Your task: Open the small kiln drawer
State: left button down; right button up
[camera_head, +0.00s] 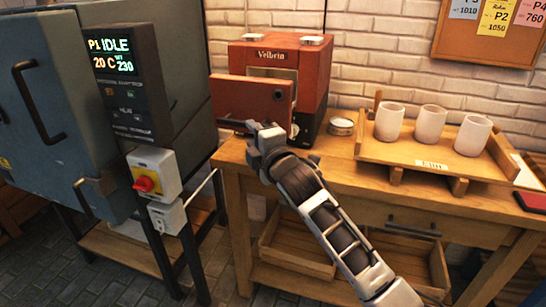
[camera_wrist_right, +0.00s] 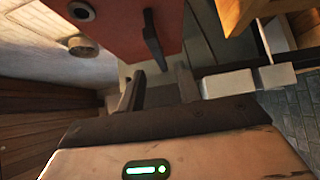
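The small red kiln (camera_head: 312,85) stands on the wooden workbench against the brick wall. Its red front panel (camera_head: 240,95) stands out from the body toward the left front, with a pale opening showing above it. A dark bar handle (camera_head: 232,125) is low on the panel; in the right wrist view the handle (camera_wrist_right: 153,40) juts from the red face. My right gripper (camera_head: 258,145) is just in front of the panel's lower part. In the right wrist view its two fingers (camera_wrist_right: 160,80) are apart, with the handle's near end close to the gap between their tips. My left gripper is not in view.
A large grey kiln (camera_head: 50,120) with a lit display stands at the left. On the workbench (camera_head: 340,165), a small round tin (camera_head: 342,126) and a wooden tray (camera_head: 385,148) with three white cups stand right of the red kiln. Open wooden boxes are below.

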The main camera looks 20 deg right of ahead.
jog(key=s+d, duration=0.2)
jog(key=s, duration=0.8)
jog(key=shift+b, duration=0.35)
jog(key=s+f+m+g, duration=0.3)
jog(key=s+f+m, duration=0.6)
jog(key=s+f, duration=0.3)
jog(key=s+f+m+g, duration=0.4)
jog(key=s+f+m, duration=0.4)
jog(key=s+f, duration=0.4)
notch_tip(320, 180, down, 5)
jog(key=shift+d+f+m, duration=0.15)
jog(key=shift+d+m, duration=0.05)
jog(key=shift+m, duration=0.2)
